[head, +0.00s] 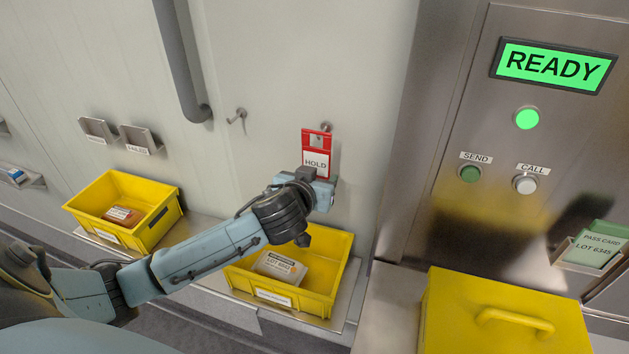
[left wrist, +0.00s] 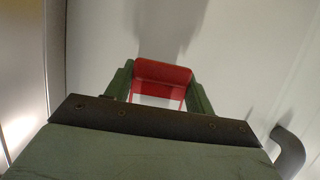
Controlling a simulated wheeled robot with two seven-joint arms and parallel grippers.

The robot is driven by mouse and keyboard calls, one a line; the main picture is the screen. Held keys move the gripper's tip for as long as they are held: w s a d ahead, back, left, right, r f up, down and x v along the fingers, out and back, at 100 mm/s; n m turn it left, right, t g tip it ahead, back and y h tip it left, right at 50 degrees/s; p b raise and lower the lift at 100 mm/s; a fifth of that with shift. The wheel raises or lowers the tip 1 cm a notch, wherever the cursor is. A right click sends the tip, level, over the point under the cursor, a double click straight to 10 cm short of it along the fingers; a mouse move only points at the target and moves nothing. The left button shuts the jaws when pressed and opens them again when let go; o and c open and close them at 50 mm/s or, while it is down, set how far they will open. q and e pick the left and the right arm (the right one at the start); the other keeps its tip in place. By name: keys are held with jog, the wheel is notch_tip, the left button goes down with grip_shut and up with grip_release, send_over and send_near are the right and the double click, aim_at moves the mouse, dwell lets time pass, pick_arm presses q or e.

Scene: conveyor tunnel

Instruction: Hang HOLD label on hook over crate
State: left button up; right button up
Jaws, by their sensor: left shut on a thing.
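The HOLD label (head: 316,150) is a red tag with a white panel, upright against the wall above the right-hand yellow crate (head: 337,289). A hook (head: 327,127) shows at the label's top edge; I cannot tell whether the label hangs on it. My left gripper (head: 317,178) is shut on the label's lower part. In the left wrist view the red label (left wrist: 162,72) sits between the two green fingers (left wrist: 160,90). The crate below holds a box with a lot label (head: 280,266). My right gripper is not in view.
Another yellow crate (head: 155,222) stands at left. A steel panel with a READY screen (head: 553,66) and a yellow lidded box (head: 500,325) are at right.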

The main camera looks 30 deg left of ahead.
pick_arm(q)
jog(key=shift+w+a, duration=0.2)
jog(key=shift+w, duration=0.6)
jog(key=shift+w+a, duration=0.2)
jog(key=shift+w, duration=0.6)
jog(key=shift+f+b, duration=0.65)
jog(key=shift+f, duration=0.2)
jog(key=o, duration=1.5)
jog(key=shift+c, duration=0.2)
jog(key=shift+s, duration=0.1)
jog(key=v, duration=1.3)
jog(key=shift+b, duration=0.4)
jog(key=shift+s+r, duration=0.1)
